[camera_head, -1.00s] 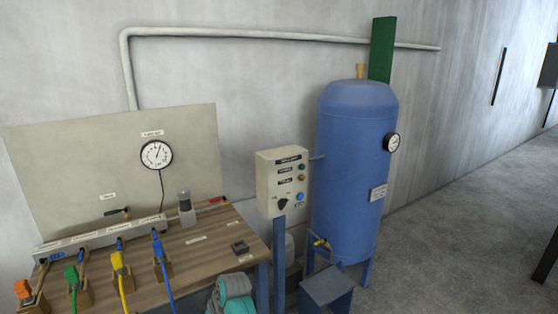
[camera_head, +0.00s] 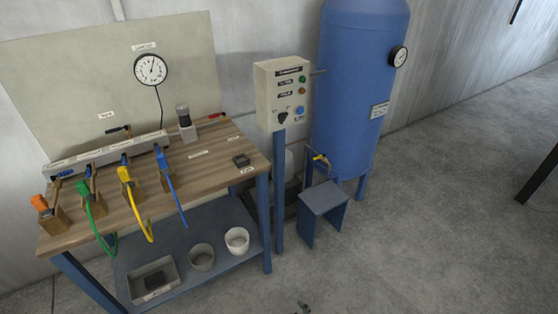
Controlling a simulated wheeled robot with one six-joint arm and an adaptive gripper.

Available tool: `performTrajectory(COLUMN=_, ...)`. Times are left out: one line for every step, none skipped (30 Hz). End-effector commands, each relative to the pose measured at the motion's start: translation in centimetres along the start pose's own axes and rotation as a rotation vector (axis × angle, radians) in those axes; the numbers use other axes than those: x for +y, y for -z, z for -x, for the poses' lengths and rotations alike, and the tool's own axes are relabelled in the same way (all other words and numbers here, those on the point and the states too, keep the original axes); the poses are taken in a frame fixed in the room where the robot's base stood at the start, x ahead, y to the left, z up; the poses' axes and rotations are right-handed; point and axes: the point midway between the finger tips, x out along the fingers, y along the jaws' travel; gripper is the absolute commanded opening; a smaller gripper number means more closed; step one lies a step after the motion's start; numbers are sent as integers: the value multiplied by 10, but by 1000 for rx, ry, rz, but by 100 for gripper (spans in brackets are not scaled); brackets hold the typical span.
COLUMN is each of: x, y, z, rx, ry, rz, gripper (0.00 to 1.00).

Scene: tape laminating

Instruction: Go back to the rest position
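Only a small dark piece shows at the bottom edge of the head view, over the floor. It looks like the tip of my gripper (camera_head: 303,308), but it is too cut off to tell open from shut. I see nothing held in it. The rest of my arm is out of view. The piece is to the right of the wooden workbench (camera_head: 205,173) and in front of the small blue step (camera_head: 324,199), apart from both in the picture.
The bench carries coloured plugs with hanging cables, including a blue one (camera_head: 174,187). Its lower shelf (camera_head: 190,240) holds a grey bin (camera_head: 152,281) and two pots. A control box (camera_head: 282,94) on a post and a blue tank (camera_head: 358,90) stand behind.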

Motion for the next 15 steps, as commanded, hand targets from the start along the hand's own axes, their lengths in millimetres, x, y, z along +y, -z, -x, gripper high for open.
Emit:
performTrajectory(x=-1, y=-17, z=15, rx=7, ry=-21, rz=-24, gripper=80)
performTrajectory(x=-2, y=-25, z=24, rx=13, ry=-33, rz=-37, gripper=80)
performTrajectory(x=-2, y=-34, z=35, rx=23, ry=-50, rz=-54, gripper=80)
performTrajectory(x=-2, y=-40, z=44, rx=31, ry=-63, rz=-67, gripper=80)
performTrajectory(x=-3, y=-47, z=53, rx=38, ry=-75, rz=-81, gripper=80)
performTrajectory(x=-3, y=-55, z=65, rx=49, ry=-91, rz=-98, gripper=80)
performTrajectory(x=-4, y=-60, z=74, rx=58, ry=-103, rz=-112, gripper=80)
performTrajectory(x=-4, y=-66, z=84, rx=66, ry=-115, rz=-124, gripper=80)
performTrajectory(x=-5, y=-72, z=97, rx=77, ry=-131, rz=-140, gripper=80)
performTrajectory(x=-5, y=-77, z=107, rx=86, ry=-143, rz=-153, gripper=80)
performTrajectory(x=-6, y=-81, z=117, rx=95, ry=-155, rz=-164, gripper=80)
performTrajectory(x=-7, y=-86, z=131, rx=106, ry=-170, rz=-181, gripper=80)
performTrajectory(x=-8, y=-89, z=141, rx=116, ry=-181, rz=-192, gripper=80)
performTrajectory(x=-8, y=-93, z=152, rx=125, ry=-192, rz=-204, gripper=80)
performTrajectory(x=-9, y=-97, z=166, rx=137, ry=-206, rz=-220, gripper=80)
